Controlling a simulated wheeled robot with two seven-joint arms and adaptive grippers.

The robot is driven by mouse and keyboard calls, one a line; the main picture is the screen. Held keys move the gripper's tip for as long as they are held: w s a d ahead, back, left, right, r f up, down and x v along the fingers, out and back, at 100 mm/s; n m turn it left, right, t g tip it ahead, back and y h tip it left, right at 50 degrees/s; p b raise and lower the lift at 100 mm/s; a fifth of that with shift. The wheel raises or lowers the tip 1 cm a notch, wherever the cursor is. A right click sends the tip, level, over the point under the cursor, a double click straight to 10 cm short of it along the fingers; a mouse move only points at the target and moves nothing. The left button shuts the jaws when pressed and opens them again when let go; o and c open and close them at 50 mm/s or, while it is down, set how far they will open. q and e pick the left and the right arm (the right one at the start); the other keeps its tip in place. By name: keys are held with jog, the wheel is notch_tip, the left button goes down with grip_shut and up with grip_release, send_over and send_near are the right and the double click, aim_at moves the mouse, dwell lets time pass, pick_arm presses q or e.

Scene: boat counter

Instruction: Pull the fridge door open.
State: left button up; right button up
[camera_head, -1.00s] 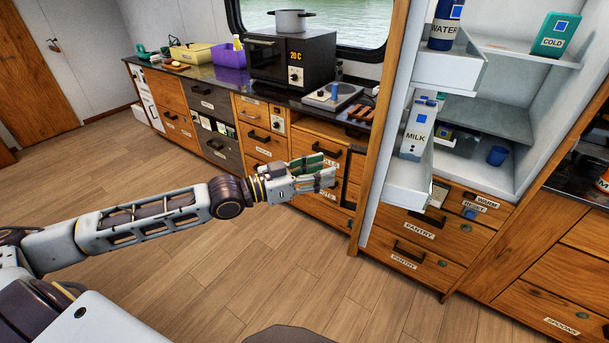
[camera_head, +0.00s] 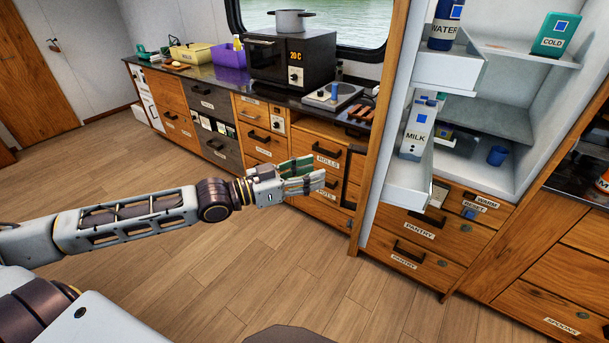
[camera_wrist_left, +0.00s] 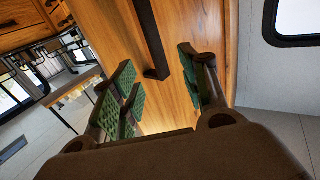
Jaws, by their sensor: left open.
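The fridge door (camera_head: 386,125) stands open, with its shelved inner side facing the fridge interior. Its wooden outer face (camera_wrist_left: 190,25) fills the middle of the left wrist view. A black bar handle (camera_head: 346,180) is on that outer face; it also shows in the left wrist view (camera_wrist_left: 150,38). My left gripper (camera_head: 316,176) is open and empty, to the left of the handle. In the left wrist view its green-padded fingers (camera_wrist_left: 163,88) are spread, with the handle's lower end between them in the picture; I see no grip on it. My right gripper is not in view.
The door bins hold a milk carton (camera_head: 416,130) and a water bottle (camera_head: 445,25). A cold carton (camera_head: 553,35) and a blue cup (camera_head: 497,155) stand inside the fridge. Pantry drawers (camera_head: 410,250) are below. The wooden floor (camera_head: 230,275) in front is clear.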

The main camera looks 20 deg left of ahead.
pick_arm(q)
jog(key=shift+s+a, duration=0.3)
jog(key=shift+s, duration=0.3)
dwell(0.8)
